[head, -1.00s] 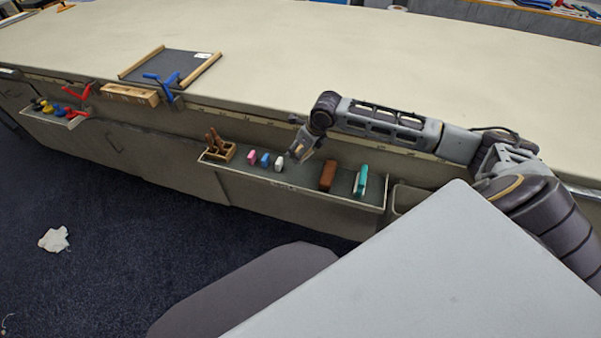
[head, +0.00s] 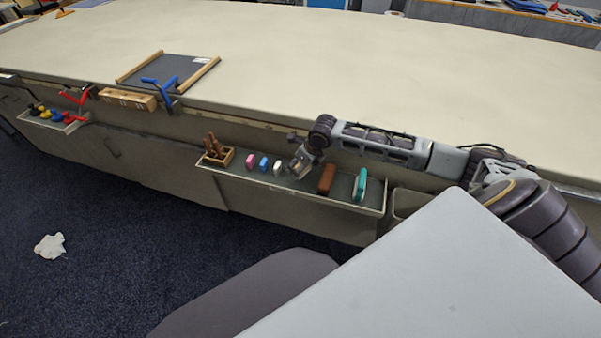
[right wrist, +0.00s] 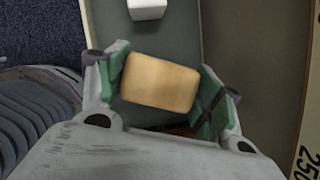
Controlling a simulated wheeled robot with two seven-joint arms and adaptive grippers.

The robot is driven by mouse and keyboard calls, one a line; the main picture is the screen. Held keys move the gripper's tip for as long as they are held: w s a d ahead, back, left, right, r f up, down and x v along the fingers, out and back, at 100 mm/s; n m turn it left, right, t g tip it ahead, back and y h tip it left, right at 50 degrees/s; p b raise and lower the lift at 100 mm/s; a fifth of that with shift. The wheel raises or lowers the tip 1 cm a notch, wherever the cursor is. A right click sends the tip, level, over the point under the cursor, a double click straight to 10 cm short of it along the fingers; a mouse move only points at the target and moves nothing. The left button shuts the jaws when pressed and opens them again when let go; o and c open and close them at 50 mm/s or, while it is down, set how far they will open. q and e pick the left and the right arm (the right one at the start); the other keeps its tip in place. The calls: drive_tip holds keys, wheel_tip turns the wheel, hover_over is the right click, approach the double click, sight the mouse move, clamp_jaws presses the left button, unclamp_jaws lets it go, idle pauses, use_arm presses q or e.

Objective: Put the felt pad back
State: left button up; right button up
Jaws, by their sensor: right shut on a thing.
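A tan block with rounded edges (right wrist: 160,83), which looks like the felt pad, is between the two green-lined fingers of my right gripper (right wrist: 165,88) in the right wrist view. The fingers are shut on it. In the head view my right gripper (head: 299,168) is over the middle of the long grey tray (head: 232,182) on the table's front side, between a white block (head: 279,167) and a brown block (head: 327,179). The pad is hard to make out there, and I cannot tell whether it touches the tray. My left gripper is not in view.
Pink (head: 251,160) and blue (head: 264,163) blocks and a wooden holder (head: 217,154) sit left on the tray; a teal block (head: 360,185) sits right. A small bin (head: 407,202) adjoins the tray's right end. The tabletop (head: 330,70) above is mostly clear.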

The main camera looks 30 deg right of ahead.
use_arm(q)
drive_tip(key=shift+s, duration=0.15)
use_arm(e)
drive_tip(key=shift+f, duration=1.3)
drive_tip(key=shift+f+b, duration=0.3)
drive_tip(key=shift+f, duration=0.05)
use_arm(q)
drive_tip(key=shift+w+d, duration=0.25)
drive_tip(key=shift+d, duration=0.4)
use_arm(e)
drive_tip(key=shift+f, duration=0.2)
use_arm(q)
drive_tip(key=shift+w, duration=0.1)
use_arm(e)
drive_tip(key=shift+f, duration=0.1)
